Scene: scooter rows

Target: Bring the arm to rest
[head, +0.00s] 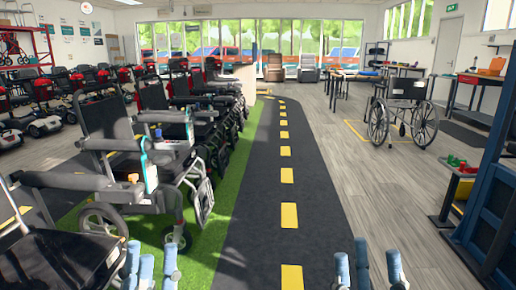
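My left gripper (155,260) shows at the bottom edge, left of centre, with blue-grey fingers pointing up. Its fingers stand apart and nothing shows between them. My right gripper (374,262) shows at the bottom edge, right of centre, with fingers also upright, apart and empty. Both grippers are cut off by the frame, and their palms and arms are hidden.
Black power wheelchairs (155,160) stand in a row on green turf (233,185) at left, the nearest close to my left gripper. A black track with yellow dashes (284,185) runs ahead, clear. A manual wheelchair (405,110) and blue rack (490,200) stand at right.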

